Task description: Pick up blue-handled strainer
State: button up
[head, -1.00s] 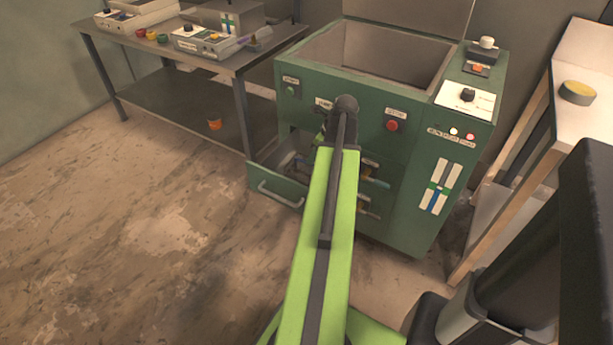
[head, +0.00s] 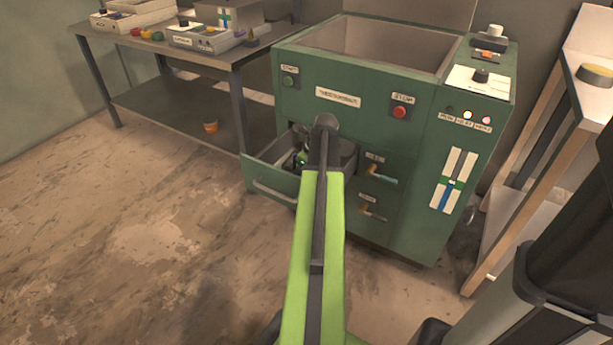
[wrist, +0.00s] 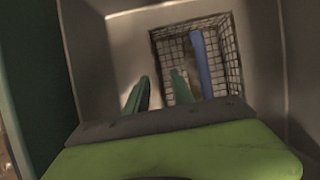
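The strainer (wrist: 222,62) shows in the wrist view as a dark square mesh basket on the floor of a pulled-out drawer (head: 262,172). Its blue handle (wrist: 202,64) runs lengthwise over the mesh, right of my fingers. My gripper (wrist: 160,92) points down into the drawer, with its two green fingers apart and nothing seen between them. The right finger overlaps the mesh in the picture; the left finger is left of it. I cannot tell the height gap. In the head view, my arm hides much of the drawer and the strainer cannot be made out.
The green machine (head: 420,215) has an open top tank (head: 375,45) above the drawer and small valves (head: 380,175) to its right. A metal table (head: 225,58) with instruments stands at left. A pale shelf (head: 580,120) stands at right.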

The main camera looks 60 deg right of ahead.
grip_shut()
dwell(1.4)
